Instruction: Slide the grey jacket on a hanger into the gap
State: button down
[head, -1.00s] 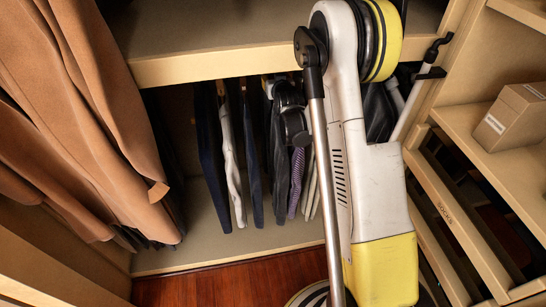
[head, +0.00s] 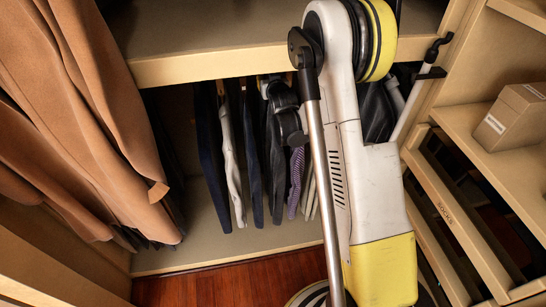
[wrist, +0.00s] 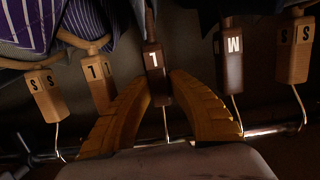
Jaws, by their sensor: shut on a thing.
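The grey jacket (head: 274,165) hangs among the row of clothes under the shelf, between a navy garment (head: 253,165) on its left and a purple striped garment (head: 296,180) on its right. My gripper (wrist: 161,86) is shut on the jacket's hanger at its dark brown block marked L (wrist: 153,72), with the yellow fingers on either side. In the head view my dark gripper (head: 272,86) is near the top of the jacket and partly hides it. The fingertips are not clear there. A dark block marked M (wrist: 230,65) hangs right of the held hanger in the wrist view.
Light wooden blocks marked L (wrist: 100,80) and S (wrist: 45,95) hang close on the left in the wrist view; another S block (wrist: 294,50) is far right. The shelf (head: 210,64) is just above the clothes. Brown coats (head: 90,110) hang at left. A box (head: 512,118) sits right.

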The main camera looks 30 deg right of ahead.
jog(key=shift+w+a, duration=0.1)
jog(key=shift+a, duration=0.2)
jog(key=c, duration=1.2)
grip_release()
jog(key=shift+c, duration=0.2)
